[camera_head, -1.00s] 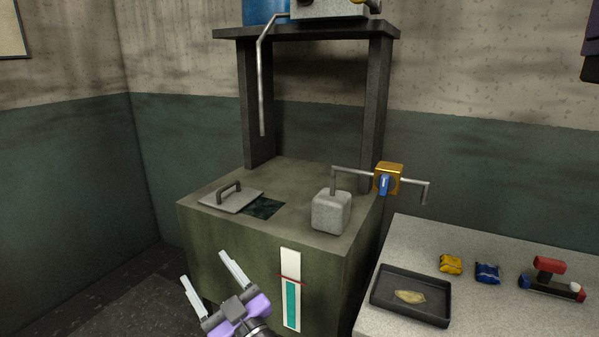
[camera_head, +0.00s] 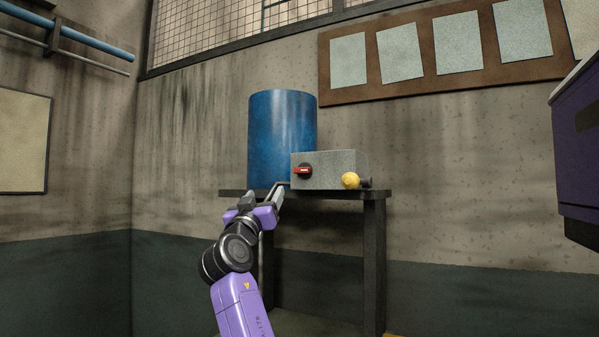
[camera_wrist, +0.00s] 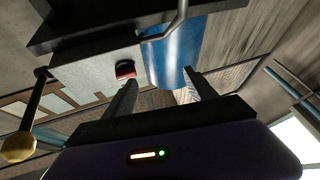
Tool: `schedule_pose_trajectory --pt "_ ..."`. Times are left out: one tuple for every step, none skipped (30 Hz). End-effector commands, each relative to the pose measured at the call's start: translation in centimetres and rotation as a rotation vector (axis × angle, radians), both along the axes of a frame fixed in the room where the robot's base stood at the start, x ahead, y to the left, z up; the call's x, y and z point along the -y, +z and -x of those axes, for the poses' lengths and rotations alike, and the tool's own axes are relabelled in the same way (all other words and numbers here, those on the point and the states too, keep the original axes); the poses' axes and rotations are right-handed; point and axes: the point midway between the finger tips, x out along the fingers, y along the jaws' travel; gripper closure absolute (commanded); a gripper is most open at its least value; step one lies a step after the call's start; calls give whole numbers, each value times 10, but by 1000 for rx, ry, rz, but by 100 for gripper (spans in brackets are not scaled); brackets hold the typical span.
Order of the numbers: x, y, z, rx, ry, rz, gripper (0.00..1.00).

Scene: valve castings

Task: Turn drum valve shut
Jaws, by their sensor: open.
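The blue drum (camera_head: 282,135) stands upright on the dark shelf. A grey box (camera_head: 335,168) sits at its right front. A red handle (camera_head: 302,170) with a pale mark lies about level on a dark round base on the box's front. I cannot tell for sure that it is the drum valve. My gripper (camera_head: 264,196) is open and empty at the shelf's front edge, below and left of the red handle. In the wrist view the red handle (camera_wrist: 125,69) shows beside the left finger and the blue drum (camera_wrist: 172,55) between and beyond the fingers. Contact does not show.
A yellow ball (camera_head: 350,180) on a dark rod sticks out at the box's lower right. A grey pipe (camera_wrist: 181,18) passes near the drum. A purple cabinet (camera_head: 577,150) stands far right.

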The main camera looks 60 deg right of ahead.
Motion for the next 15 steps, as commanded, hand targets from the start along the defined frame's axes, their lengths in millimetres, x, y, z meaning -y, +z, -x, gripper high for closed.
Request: schedule_pose_trajectory --pt "10 22 11 26 -55 -13 35" --pt "15 29 18 41 -86 -23 35" --pt "21 36 26 61 -127 -37 35" --pt "25 39 32 77 -154 -48 35" --pt "28 40 37 89 -177 -59 35" --pt "30 39 42 103 -199 -71 35" --pt "32 38 45 110 -211 -78 35" --pt "34 37 46 116 -219 -83 35" --pt "36 38 48 120 -226 -86 35" --pt "38 39 48 122 -230 -87 35" --pt "40 40 49 122 -231 -88 35" --pt "44 42 49 122 -231 -88 35" --pt "48 44 48 123 -230 -88 35" --pt "52 46 48 123 -230 -88 35" --pt "57 49 47 122 -231 -88 35"
